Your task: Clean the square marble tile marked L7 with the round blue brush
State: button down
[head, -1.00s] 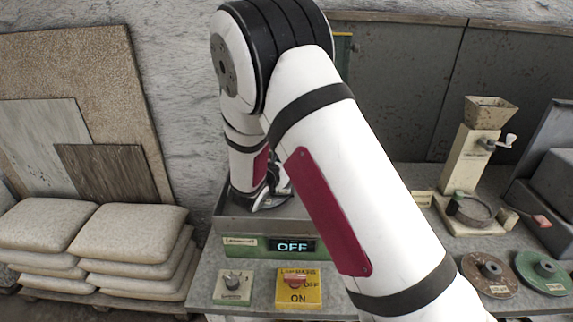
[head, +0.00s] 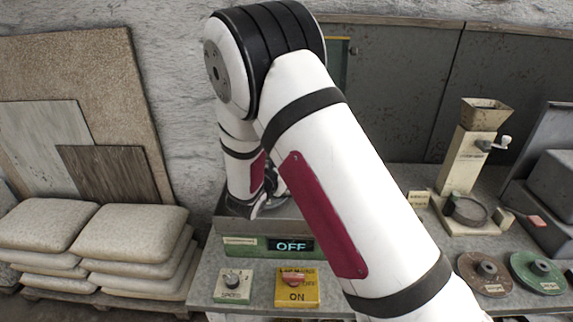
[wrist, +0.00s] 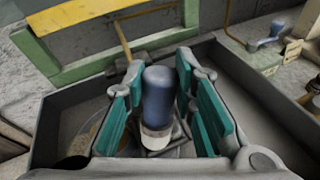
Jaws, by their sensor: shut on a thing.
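My gripper (wrist: 160,72) has teal finger pads and is shut on a blue cylinder with a pale lower band, which looks like the handle of the round blue brush (wrist: 158,98). The brush is between the fingers, over a grey metal tray; its lower end is hidden. In the head view my gripper (head: 268,196) is down at the same grey tray (head: 290,228), half hidden behind my forearm. No tile with a readable L7 mark shows in either view.
A green panel with an OFF display (head: 290,245) fronts the tray. A speed knob box (head: 233,286) and a yellow ON switch box (head: 297,287) stand before it. A hopper mill (head: 462,160) and two discs, brown (head: 487,272) and green (head: 540,270), are right. Stacked sacks (head: 130,235) are left.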

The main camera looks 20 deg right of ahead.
jog(key=shift+w+d+r, duration=0.2)
jog(key=shift+w+r, duration=0.45)
jog(key=shift+r, duration=1.3)
jog(key=shift+r+p, duration=0.75)
jog(key=shift+r, duration=1.25)
